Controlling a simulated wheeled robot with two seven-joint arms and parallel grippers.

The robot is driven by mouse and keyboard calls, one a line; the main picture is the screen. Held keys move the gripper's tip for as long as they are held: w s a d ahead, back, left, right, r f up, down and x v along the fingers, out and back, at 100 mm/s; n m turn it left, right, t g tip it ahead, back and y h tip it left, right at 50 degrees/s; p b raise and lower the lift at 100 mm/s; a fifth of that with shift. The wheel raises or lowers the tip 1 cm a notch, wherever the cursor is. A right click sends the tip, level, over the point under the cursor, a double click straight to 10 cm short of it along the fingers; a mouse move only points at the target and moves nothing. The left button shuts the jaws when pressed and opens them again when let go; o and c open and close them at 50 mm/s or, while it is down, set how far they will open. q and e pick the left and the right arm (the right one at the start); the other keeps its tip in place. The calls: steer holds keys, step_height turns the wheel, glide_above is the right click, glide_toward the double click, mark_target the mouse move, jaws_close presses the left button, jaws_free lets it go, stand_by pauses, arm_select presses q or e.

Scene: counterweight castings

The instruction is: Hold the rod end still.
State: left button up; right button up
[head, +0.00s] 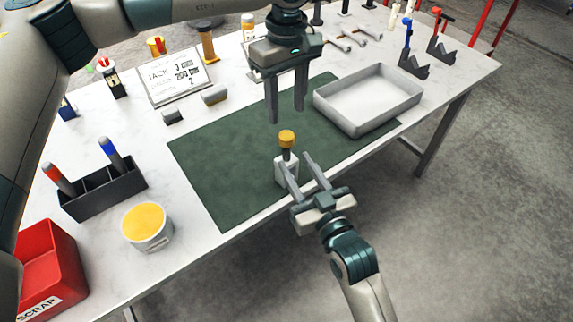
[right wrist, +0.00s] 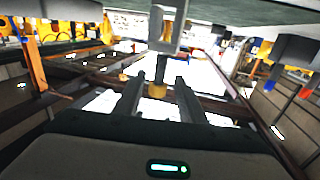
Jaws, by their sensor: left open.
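A small pale grey block (head: 280,170) stands upright on the green mat (head: 215,175) near its front edge. A dark rod (head: 287,153) with a yellow cap (head: 286,138) rises from it. My left gripper (head: 286,115) is open and empty, pointing down above the yellow cap. My right gripper (head: 295,161) reaches in from the front, its two fingers apart and close to the block. In the right wrist view, the block (right wrist: 168,32) and yellow cap (right wrist: 157,91) show upside down, around the gap between the fingers (right wrist: 157,82). A finger partly hides the block in the head view.
A grey tray (head: 330,113) lies at the mat's right. A black holder (head: 95,205) with red and blue-topped tools, a yellow-filled tub (head: 149,247) and a red scrap bin (head: 75,262) are at left. A sign (head: 177,80) stands behind. The mat's left part is clear.

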mark_target(288, 152)
steer(key=x, duration=0.6)
steer(key=shift+w, duration=0.2)
jaws_close()
